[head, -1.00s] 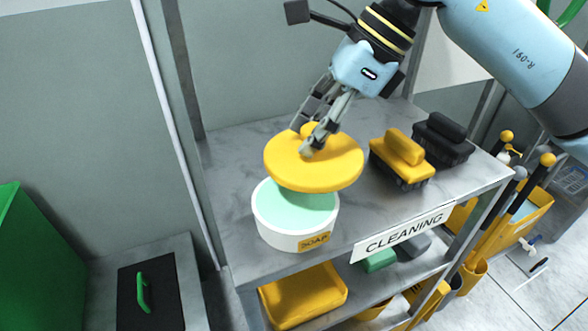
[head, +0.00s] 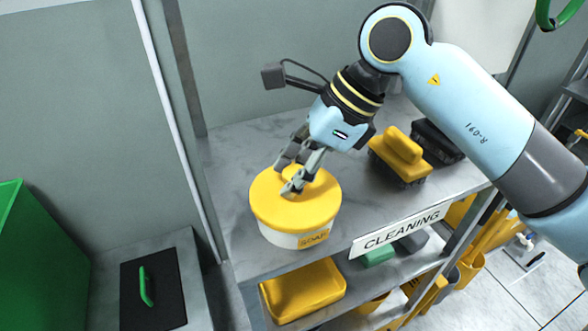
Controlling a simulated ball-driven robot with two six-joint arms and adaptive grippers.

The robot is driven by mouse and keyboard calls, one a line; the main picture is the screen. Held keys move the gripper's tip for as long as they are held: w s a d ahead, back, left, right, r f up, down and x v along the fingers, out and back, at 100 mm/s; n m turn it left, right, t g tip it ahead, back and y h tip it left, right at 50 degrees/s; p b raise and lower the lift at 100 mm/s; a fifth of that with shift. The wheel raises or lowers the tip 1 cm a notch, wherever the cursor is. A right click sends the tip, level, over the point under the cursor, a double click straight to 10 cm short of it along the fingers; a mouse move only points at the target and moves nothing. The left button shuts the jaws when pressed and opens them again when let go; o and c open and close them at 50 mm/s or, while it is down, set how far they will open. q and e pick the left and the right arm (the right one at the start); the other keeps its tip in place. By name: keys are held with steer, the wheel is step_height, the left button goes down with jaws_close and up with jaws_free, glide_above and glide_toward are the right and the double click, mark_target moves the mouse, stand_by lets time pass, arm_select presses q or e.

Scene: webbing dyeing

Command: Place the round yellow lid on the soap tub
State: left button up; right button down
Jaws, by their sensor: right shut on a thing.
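The round yellow lid (head: 275,208) lies over the mouth of the white soap tub (head: 281,238) and covers its opening. The tub stands on the top shelf, and its yellow SOAP label (head: 313,239) faces the front. My right gripper (head: 294,186) comes down from the upper right and is shut on the lid's raised knob. The green soap inside the tub is hidden under the lid. Whether the lid sits fully down all around the rim is hard to tell. My left gripper is not in view.
A yellow brush (head: 399,152) and a black brush (head: 438,143) stand right of the tub on the top shelf (head: 232,165). A CLEANING sign (head: 401,230) hangs on the front edge. A yellow tray (head: 303,291) lies on the shelf below.

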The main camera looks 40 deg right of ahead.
steer(key=shift+f, duration=0.2)
steer(key=c, duration=0.9)
jaws_free()
steer(key=shift+c, duration=0.2)
steer(key=shift+r, duration=0.1)
steer(key=shift+d+r, duration=0.1)
steer(key=shift+r, duration=0.2)
steer(key=v, duration=1.1)
steer(key=shift+s+r, duration=0.15)
steer(key=shift+r, duration=0.15)
steer(key=shift+d, duration=0.1)
